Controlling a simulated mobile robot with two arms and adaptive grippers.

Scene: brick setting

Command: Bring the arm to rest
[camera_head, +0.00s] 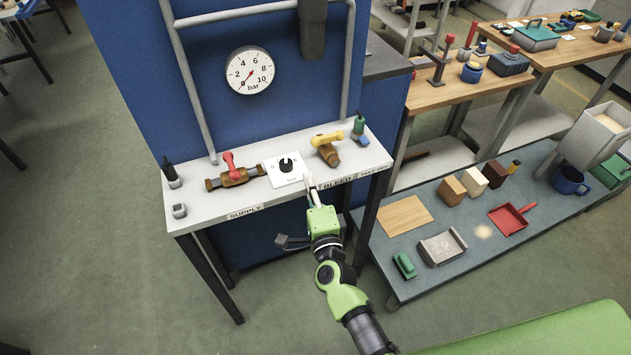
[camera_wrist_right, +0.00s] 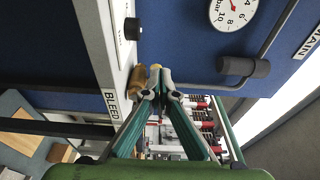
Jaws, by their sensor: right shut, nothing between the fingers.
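My right gripper (camera_head: 311,187) is at the front edge of the white bench (camera_head: 213,213), just below the white control panel (camera_head: 283,180) with its black knob (camera_head: 286,164). Its arm comes up from the bottom of the head view. In the right wrist view the gripper (camera_wrist_right: 158,78) is shut with nothing between its fingertips. The brown valve with the yellow handle (camera_head: 327,140) stands behind and to the right of it; whether the fingers touch anything cannot be told. My left gripper is not in view.
A red-handled valve (camera_head: 232,175) and a gauge (camera_head: 250,70) on the blue wall (camera_head: 130,60) are to the left. A low table (camera_head: 450,207) at right holds a red dustpan (camera_head: 511,219), blocks and a blue mug (camera_head: 569,181).

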